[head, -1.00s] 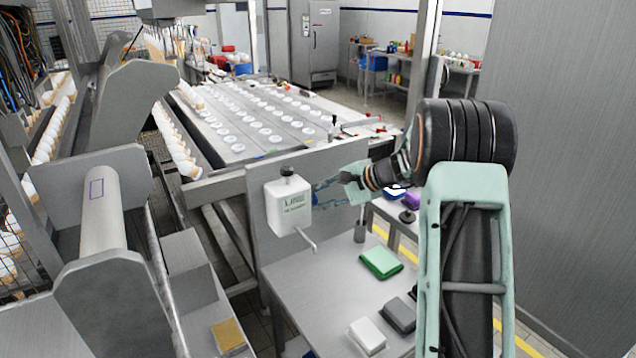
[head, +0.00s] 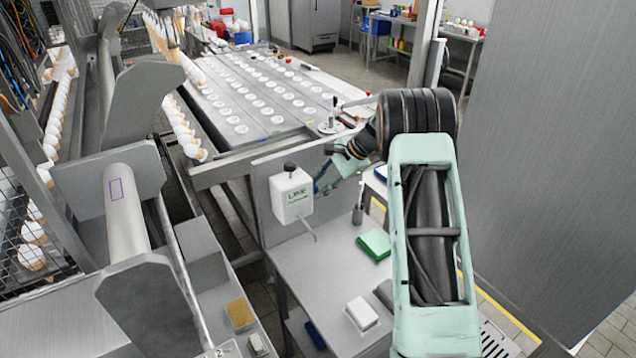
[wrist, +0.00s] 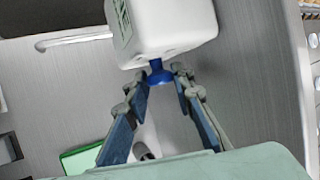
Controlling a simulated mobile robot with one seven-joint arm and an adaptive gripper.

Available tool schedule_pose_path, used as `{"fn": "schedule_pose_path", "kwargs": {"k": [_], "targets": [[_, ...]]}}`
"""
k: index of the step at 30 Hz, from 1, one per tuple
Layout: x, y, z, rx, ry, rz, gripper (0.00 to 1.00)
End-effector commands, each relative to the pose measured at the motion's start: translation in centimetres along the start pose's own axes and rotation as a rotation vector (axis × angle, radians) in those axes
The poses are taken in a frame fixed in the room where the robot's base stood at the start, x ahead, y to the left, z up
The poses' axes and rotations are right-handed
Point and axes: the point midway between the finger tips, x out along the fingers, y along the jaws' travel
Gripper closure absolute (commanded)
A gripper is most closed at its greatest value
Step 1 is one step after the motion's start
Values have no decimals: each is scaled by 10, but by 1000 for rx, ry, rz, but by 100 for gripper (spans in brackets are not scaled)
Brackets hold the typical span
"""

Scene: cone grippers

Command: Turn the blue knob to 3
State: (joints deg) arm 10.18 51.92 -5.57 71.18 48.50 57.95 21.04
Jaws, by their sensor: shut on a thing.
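The blue knob (wrist: 158,73) sticks out from the side of a white box (wrist: 165,30) in the wrist view. In the head view my gripper (head: 319,187) is at the right side of the box, and the knob is hidden there. I cannot read any numbers or a pointer on the knob.
A thin metal spout (head: 308,230) hangs below the box. A conveyor table (head: 270,105) with rows of white cups lies behind the panel. A grey wall (head: 545,150) stands right.

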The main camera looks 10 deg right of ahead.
Motion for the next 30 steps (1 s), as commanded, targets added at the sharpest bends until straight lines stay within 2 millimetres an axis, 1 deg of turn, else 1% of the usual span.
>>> {"fn": "schedule_pose_path", "kwargs": {"k": [11, 12, 16, 26, 30], "targets": [[0, 0, 0, 2, -1, 3, 100], [0, 0, 0, 2, -1, 3, 74], [0, 0, 0, 2, -1, 2, 61], [1, 1, 0, 0, 0, -3, 61], [2, 2, -2, -10, 1, -30, 61]]}}
